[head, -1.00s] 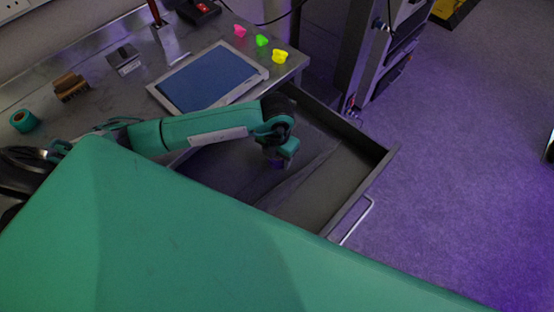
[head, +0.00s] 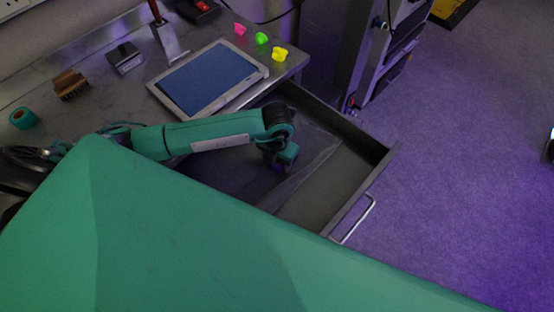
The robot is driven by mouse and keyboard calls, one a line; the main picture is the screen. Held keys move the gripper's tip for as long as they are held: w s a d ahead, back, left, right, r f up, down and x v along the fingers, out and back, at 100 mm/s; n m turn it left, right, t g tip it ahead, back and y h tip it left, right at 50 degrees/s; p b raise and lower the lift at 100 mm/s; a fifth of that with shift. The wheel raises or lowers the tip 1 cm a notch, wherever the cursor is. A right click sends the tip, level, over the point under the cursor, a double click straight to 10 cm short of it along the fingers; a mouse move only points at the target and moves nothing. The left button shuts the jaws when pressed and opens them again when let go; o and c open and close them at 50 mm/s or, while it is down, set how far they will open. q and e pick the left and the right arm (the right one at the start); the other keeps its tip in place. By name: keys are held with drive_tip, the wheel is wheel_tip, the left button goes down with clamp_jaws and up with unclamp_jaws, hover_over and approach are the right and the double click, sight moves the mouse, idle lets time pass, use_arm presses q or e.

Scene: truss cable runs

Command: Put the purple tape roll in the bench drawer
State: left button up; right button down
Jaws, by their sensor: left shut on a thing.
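The bench drawer (head: 346,178) is pulled out below the bench top, with a metal handle on its front. My left gripper (head: 281,166) points down inside the drawer opening, near its middle. It is shut on the purple tape roll (head: 277,169), of which only a small dark purple part shows under the gripper. I cannot tell whether the roll touches the drawer floor. A thin clear sheet or bag lies in the drawer beside the gripper. My right gripper is not in view.
On the bench top (head: 120,88) are a blue-screened tablet (head: 212,78), a teal tape roll (head: 23,118), a brown block (head: 70,84), a grey box (head: 125,57) and pink, green and yellow pieces (head: 279,54). A rack (head: 380,50) stands beyond the drawer. Open floor lies right.

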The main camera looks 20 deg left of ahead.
use_arm(q)
drive_tip(key=o, duration=0.9)
drive_tip(key=shift+s+a+f, duration=0.1)
drive_tip(key=shift+s+f, duration=0.2)
drive_tip(key=shift+f, duration=0.2)
drive_tip(key=shift+o, duration=1.1)
drive_tip(key=shift+r+p, duration=0.3)
drive_tip(key=shift+p, duration=0.05)
drive_tip(key=shift+w+a+r, duration=0.1)
drive_tip(key=shift+w+r, duration=0.05)
drive_tip(key=shift+r, duration=0.45)
drive_tip(key=shift+w+r, duration=0.15)
drive_tip(key=shift+r, duration=0.4)
wheel_tip(320, 180, up, 11)
drive_tip(key=b, duration=0.1)
drive_tip(key=shift+f, duration=0.15)
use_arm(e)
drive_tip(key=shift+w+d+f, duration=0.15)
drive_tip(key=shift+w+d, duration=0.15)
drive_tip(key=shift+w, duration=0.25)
